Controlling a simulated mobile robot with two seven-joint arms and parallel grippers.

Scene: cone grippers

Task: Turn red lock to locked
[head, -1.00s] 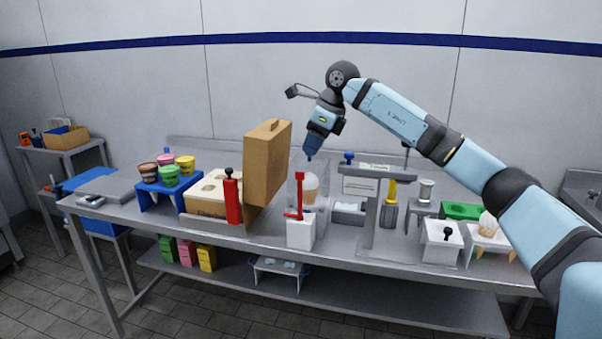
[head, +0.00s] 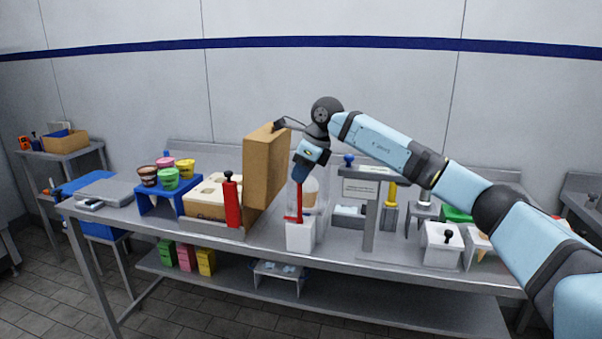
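A red lever (head: 299,205) stands upright on a white box (head: 300,235) near the front edge of the table, with a short red foot to the left at its base. I take it to be the red lock. My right gripper (head: 300,178) points down at the lever's top from above and behind. Its blue fingertips overlap the top in the picture and hide it. I cannot tell whether they touch or grip it. The fingers show edge-on, so their opening is not visible. My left gripper is not in view.
A brown case (head: 265,170) stands upright close to the left of my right gripper. A red post with a black knob (head: 232,203) is further left. A grey stand with a sign (head: 370,215) is to the right. A clear container (head: 313,190) stands behind the lever.

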